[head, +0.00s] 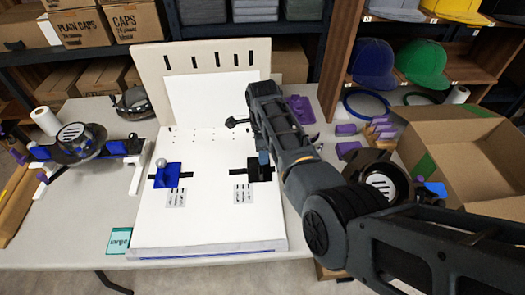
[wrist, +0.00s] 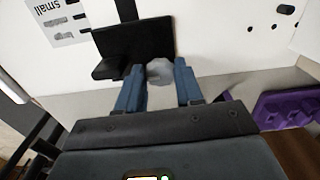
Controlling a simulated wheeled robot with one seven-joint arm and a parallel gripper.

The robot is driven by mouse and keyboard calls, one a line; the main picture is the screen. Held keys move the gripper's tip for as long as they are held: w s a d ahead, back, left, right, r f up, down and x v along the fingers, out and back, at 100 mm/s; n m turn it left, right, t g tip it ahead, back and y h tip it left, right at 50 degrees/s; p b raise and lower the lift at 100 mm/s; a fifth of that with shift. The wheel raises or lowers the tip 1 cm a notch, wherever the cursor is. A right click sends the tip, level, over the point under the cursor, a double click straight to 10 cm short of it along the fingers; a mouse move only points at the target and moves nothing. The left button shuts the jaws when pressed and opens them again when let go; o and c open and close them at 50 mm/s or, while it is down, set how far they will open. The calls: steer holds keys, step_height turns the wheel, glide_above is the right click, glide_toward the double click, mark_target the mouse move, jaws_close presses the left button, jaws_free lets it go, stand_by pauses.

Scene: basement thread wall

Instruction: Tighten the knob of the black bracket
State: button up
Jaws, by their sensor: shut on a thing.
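The black bracket (head: 254,173) sits on the right side of the white board, at the end of a dark slot. It also shows in the wrist view (wrist: 130,42) as a black block with a ledge. Its round grey knob (wrist: 160,73) lies between the two blue fingers of my gripper (wrist: 159,78), which is shut on it. In the head view my gripper (head: 264,158) is just above the bracket, and my arm hides the knob.
A blue bracket (head: 166,178) with a silver knob sits on the board's left side. The white board (head: 215,225) has an upright back panel (head: 205,90). Purple parts (head: 345,149) and an open cardboard box (head: 470,165) lie to the right. A teal "large" card (head: 120,240) lies front left.

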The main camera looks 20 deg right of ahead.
steer(key=shift+w+r, duration=0.15)
steer(key=shift+w, duration=0.05)
steer(key=o, duration=1.1)
steer(key=shift+s, duration=0.1)
steer(key=shift+c, duration=0.2)
